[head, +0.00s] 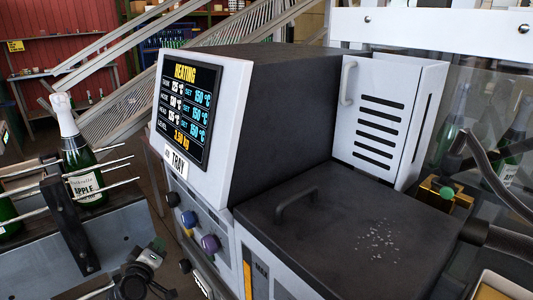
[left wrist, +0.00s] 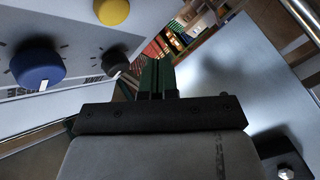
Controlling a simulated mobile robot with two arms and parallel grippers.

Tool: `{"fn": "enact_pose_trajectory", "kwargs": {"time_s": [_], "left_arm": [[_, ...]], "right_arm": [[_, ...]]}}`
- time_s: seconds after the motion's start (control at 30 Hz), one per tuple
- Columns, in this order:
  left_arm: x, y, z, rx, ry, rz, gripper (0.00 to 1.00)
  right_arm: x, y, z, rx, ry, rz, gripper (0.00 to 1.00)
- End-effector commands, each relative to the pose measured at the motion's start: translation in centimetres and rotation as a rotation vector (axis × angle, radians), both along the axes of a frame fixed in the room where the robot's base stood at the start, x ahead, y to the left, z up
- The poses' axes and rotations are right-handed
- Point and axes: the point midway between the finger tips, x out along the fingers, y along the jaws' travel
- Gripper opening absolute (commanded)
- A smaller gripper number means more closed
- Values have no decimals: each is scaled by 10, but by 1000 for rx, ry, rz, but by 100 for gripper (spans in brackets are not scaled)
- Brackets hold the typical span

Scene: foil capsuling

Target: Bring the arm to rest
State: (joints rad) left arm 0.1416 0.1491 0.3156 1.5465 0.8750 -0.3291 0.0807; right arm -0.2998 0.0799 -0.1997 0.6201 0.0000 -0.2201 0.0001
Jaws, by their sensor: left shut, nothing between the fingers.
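My left gripper (head: 148,260) is low in the head view, in front of the heating machine's (head: 285,110) control panel and to the right of the bottle rack. In the left wrist view its dark green fingers (left wrist: 157,76) are together and empty. They point away past the panel's edge, near a blue knob (left wrist: 36,64) and a small black knob (left wrist: 116,61), apart from both as far as I can tell. My right gripper is in neither view.
A green bottle with a white capped neck (head: 84,170) stands among the rails at left. The machine has a lit display (head: 184,112), a dark lid with a handle (head: 310,230) and a white slotted cover (head: 385,120). A yellow knob (left wrist: 112,11) shows in the wrist view.

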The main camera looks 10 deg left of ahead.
Motion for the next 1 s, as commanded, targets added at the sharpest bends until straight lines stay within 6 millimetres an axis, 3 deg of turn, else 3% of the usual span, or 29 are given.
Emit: {"fn": "enact_pose_trajectory", "kwargs": {"time_s": [0.13, 0.27, 0.47, 0.7, 0.87, 1.0], "left_arm": [[-8, -12, -46, 34, 104, -18, 0], [-28, -32, -117, 104, 265, -56, 0], [-85, -65, -225, 232, 516, -146, 0], [-181, -101, -331, 385, 785, -298, 0], [-260, -122, -385, 490, 946, -425, 0], [-334, -137, -422, 578, 1073, -551, 0]], "right_arm": [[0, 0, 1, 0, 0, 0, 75], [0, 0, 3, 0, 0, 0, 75], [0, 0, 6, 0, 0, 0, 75], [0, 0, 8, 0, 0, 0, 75], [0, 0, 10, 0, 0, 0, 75], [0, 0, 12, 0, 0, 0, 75]]}}
